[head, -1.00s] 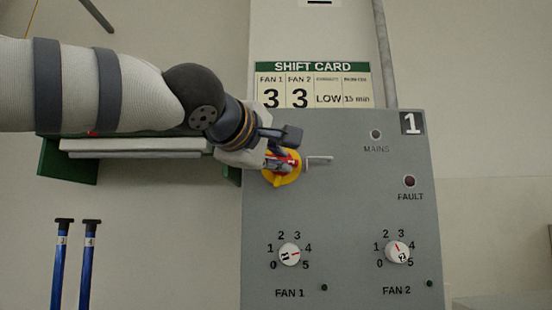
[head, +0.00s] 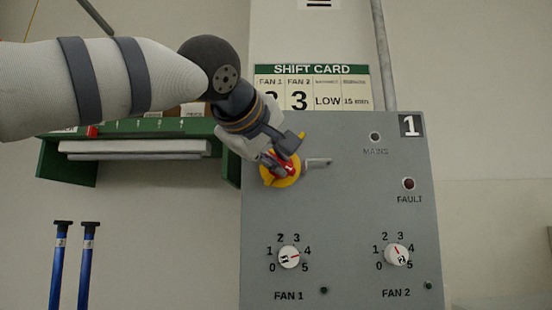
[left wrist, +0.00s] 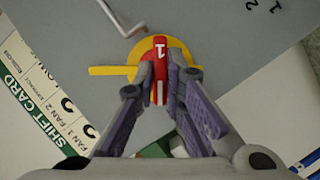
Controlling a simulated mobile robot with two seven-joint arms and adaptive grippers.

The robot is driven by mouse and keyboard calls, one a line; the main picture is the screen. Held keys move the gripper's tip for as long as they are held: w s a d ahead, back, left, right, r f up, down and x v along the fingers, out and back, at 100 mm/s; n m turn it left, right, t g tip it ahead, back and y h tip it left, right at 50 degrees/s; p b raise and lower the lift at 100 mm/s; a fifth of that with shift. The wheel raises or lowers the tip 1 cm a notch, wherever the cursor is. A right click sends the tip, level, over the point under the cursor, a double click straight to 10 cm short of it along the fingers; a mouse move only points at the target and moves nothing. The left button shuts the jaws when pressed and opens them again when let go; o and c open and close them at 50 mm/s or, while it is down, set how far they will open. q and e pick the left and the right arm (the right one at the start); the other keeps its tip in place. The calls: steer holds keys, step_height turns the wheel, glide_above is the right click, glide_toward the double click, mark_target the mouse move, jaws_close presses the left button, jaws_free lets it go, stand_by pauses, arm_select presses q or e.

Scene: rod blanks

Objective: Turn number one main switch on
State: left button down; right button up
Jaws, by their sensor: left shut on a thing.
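The main switch is a red handle marked 1 on a yellow round plate (head: 268,180), on the upper left of the grey panel numbered 1 (head: 340,210). My left gripper (head: 283,164) is shut on the red handle. In the left wrist view, the red handle (left wrist: 159,48) stands between the fingertips (left wrist: 160,80), and the yellow plate (left wrist: 110,70) shows behind it with a tab pointing left. The gripper hides part of the handle in the head view. My right gripper is not in view.
A metal hasp (head: 318,163) sticks out just right of the switch. The dark red FAULT lamp (head: 408,184), FAN 1 knob (head: 289,257) and FAN 2 knob (head: 396,255) are on the panel. A shift card (head: 330,88) is above; a green shelf (head: 70,170) is left.

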arm_select(q)
steer(key=c, duration=1.7)
jaws_free()
steer(key=shift+o, duration=0.2)
steer(key=v, duration=1.2)
steer(key=shift+o, duration=0.3)
